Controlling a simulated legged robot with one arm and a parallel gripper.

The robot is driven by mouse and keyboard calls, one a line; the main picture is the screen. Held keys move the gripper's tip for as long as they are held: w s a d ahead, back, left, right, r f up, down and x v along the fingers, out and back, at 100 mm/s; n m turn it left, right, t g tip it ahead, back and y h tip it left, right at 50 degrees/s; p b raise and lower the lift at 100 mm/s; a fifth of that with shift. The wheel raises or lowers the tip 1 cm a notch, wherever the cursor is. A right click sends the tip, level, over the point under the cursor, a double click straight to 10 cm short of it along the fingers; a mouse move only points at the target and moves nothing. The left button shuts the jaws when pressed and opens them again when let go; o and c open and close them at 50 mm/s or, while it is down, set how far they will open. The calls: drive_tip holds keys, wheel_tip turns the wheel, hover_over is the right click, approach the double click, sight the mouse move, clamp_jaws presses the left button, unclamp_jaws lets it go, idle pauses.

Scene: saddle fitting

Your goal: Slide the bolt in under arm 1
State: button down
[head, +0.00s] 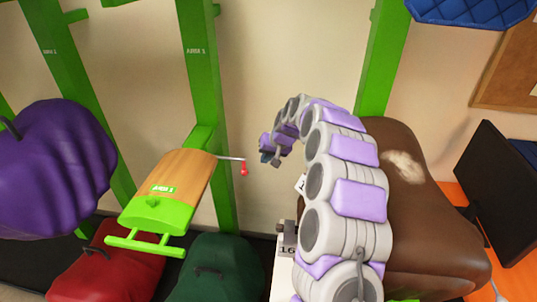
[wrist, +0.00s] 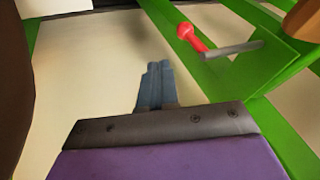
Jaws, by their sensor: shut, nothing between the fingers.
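Arm 1 (head: 168,192) is a wooden saddle rest with a green front, labelled ARM 1, fixed to a green upright post. The bolt (head: 231,158) is a thin grey rod with a red handle (head: 244,169) at its outer end, sticking out to the right beside arm 1. In the wrist view the bolt's grey rod (wrist: 232,50) and red knob (wrist: 185,31) are up and to the right of my gripper (wrist: 160,66). My gripper's two blue-grey fingers are together, empty and apart from the bolt. In the head view my gripper (head: 265,157) is right of the red handle.
A purple cover (head: 50,165) hangs at left. Red (head: 112,262) and green (head: 215,268) covered things stand below arm 1. A brown padded block (head: 425,215), a monitor (head: 500,190) and an orange surface stand at right. Open space lies between the bolt and my arm.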

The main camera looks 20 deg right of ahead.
drive_tip(key=w+a+f+b, duration=0.1)
drive_tip(key=w+a+f, duration=0.1)
drive_tip(key=a+f, duration=0.2)
drive_tip(key=shift+x, duration=0.95)
drive_tip(key=shift+s+a, duration=0.1)
drive_tip(key=shift+a, duration=0.1)
drive_tip(key=w+a+p, duration=0.2)
drive_tip(key=a, duration=0.4)
drive_tip(key=shift+w+a, duration=0.3)
drive_tip(key=shift+w, duration=0.05)
drive_tip(key=shift+d, duration=0.1)
